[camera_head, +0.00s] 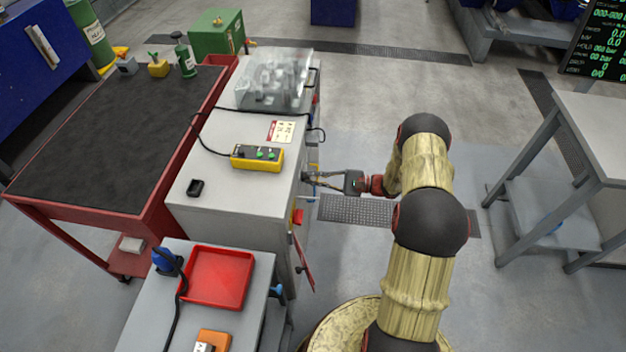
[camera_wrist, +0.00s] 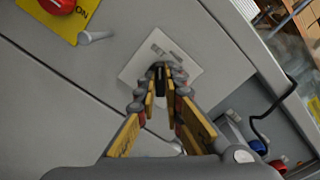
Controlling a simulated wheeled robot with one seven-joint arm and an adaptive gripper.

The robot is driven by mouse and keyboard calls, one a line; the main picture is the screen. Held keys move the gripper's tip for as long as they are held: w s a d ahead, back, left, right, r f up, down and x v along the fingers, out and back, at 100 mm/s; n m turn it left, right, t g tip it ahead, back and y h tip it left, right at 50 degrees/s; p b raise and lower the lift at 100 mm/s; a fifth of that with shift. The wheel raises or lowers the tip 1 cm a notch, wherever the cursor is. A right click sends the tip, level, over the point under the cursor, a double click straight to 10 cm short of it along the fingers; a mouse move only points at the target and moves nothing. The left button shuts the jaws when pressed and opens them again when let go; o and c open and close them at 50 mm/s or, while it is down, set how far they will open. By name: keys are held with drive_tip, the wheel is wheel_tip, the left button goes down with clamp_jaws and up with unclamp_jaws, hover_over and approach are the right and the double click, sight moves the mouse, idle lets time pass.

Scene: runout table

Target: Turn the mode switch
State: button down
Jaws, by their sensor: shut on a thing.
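The mode switch (camera_wrist: 159,75) is a small black knob on a pale square plate (camera_wrist: 133,72) with small lettering, set in the grey cabinet front. In the wrist view my gripper (camera_wrist: 160,84) is shut on the black knob, with one finger on each side of it. The fingers hide part of the knob and the lower part of the plate. In the head view my gripper (camera_head: 312,178) reaches the right side of the cabinet from the right. The knob itself cannot be made out there.
A red rotary switch on a yellow plate (camera_wrist: 82,17) and a grey handle (camera_wrist: 95,37) are near the plate. A red tray (camera_head: 218,277) stands in front.

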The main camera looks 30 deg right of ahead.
drive_tip(key=shift+s+f+n, duration=0.1)
drive_tip(key=shift+f+n, duration=0.05)
drive_tip(key=shift+n, duration=0.15)
idle(0.4)
drive_tip(key=c, duration=1.9)
unclamp_jaws()
drive_tip(key=shift+d, duration=0.1)
drive_tip(key=v, duration=1.1)
drive_tip(key=shift+s+d, duration=0.25)
drive_tip(key=shift+d, duration=0.05)
